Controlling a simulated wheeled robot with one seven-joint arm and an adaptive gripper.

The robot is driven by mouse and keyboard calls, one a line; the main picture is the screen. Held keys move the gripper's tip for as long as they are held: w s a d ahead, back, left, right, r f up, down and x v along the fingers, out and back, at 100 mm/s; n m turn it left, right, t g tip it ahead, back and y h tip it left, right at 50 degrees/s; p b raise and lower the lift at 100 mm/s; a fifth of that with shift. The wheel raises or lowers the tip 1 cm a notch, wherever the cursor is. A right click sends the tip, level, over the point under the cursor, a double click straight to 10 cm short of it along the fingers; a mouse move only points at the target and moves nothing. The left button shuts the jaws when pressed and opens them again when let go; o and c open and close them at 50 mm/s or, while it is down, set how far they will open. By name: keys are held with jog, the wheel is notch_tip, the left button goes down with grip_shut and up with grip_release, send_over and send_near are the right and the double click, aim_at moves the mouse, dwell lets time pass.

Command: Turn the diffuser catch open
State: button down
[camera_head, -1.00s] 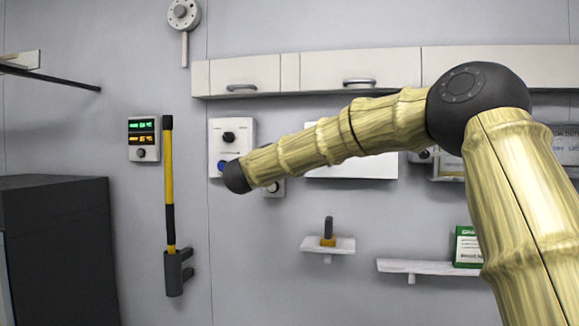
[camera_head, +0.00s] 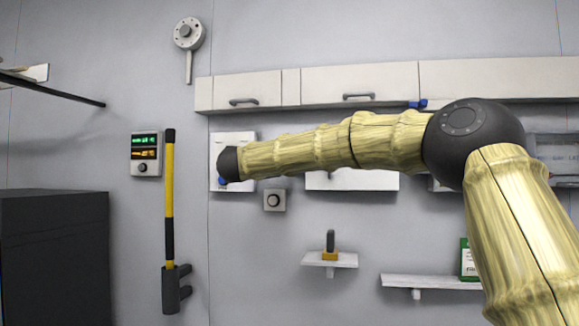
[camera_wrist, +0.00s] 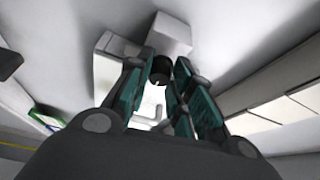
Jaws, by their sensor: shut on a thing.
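My gripper (camera_wrist: 160,82) shows in the wrist view with its teal fingers shut around a small dark round knob (camera_wrist: 161,67) with a pale mark on its face. The knob stands before white box-like shapes, and I take it for the diffuser catch, though no label is readable. In the head view my arm's dark joint covers much of the white wall panel (camera_head: 246,145), including its knob area, and my gripper is hidden behind the joint. A blue button (camera_head: 222,181) peeks out at the panel's lower left.
Wall cabinets (camera_head: 245,90) run above my arm. Below it are a small knob box (camera_head: 272,200), a small shelf (camera_head: 330,259) and a longer shelf (camera_head: 430,281). A yellow pole (camera_head: 169,200) stands left, beside a display unit (camera_head: 145,153). A dark cabinet (camera_head: 55,255) is at far left.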

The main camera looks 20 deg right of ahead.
jog(key=shift+f, duration=0.1)
jog(key=c, duration=1.3)
grip_release()
jog(key=shift+d, duration=0.15)
jog(key=shift+o, duration=0.2)
jog(key=v, duration=1.2)
jog(key=shift+f, duration=0.1)
